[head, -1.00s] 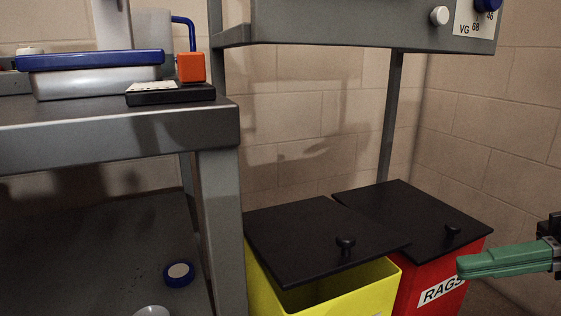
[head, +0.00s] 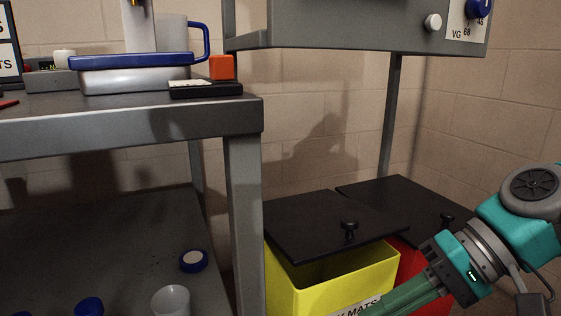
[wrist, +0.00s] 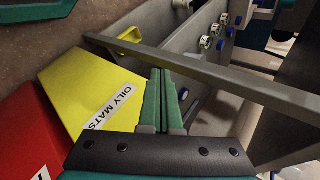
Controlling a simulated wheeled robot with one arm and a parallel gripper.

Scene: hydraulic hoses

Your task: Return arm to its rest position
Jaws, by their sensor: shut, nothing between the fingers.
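My gripper (wrist: 162,100) shows in the wrist view with its two long green fingers side by side, shut with nothing between them. In the head view my teal and grey arm comes in from the right, and the green fingers (head: 402,298) reach down-left in front of the yellow and red bins. The fingertips are cut off by the bottom edge of the head view.
The yellow bin (head: 340,277), labelled OILY MATS, has its black lid (head: 325,228) askew, leaving a gap. A red bin (head: 409,262) stands beside it under a black lid (head: 405,207). A grey bench (head: 130,125) stands left; a grey cabinet (head: 350,25) hangs above.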

